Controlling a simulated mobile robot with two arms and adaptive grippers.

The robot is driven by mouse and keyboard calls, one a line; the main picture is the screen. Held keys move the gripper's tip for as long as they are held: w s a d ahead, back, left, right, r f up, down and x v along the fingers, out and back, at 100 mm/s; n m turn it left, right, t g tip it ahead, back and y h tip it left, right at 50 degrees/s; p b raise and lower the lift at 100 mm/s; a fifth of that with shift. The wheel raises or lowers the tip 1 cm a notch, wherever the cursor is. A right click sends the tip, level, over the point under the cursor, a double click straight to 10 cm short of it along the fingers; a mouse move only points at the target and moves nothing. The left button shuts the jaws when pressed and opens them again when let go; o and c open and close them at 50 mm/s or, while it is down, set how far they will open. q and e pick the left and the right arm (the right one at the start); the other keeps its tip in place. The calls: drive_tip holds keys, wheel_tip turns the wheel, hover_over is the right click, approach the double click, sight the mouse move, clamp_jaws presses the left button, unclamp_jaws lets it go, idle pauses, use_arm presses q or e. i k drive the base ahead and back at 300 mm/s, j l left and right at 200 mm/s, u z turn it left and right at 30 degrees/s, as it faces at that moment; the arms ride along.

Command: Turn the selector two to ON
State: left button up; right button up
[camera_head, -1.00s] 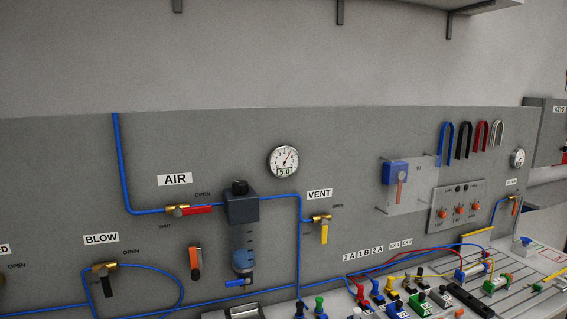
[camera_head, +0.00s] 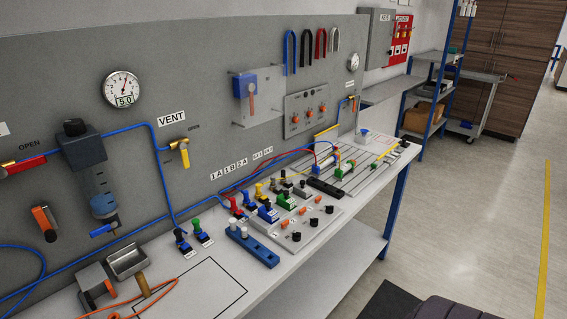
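Neither of my grippers is in view.
The bench (camera_head: 235,285) runs along the panel, with coloured valves and blue hoses on it. A blue block (camera_head: 252,247), a metal tray (camera_head: 127,262) and an orange cord (camera_head: 168,297) lie near its front. Open floor (camera_head: 480,200) lies to the right, before a blue-posted shelf (camera_head: 437,115).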

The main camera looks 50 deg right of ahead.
sight(314, 221)
drive_tip(key=z, duration=1.55)
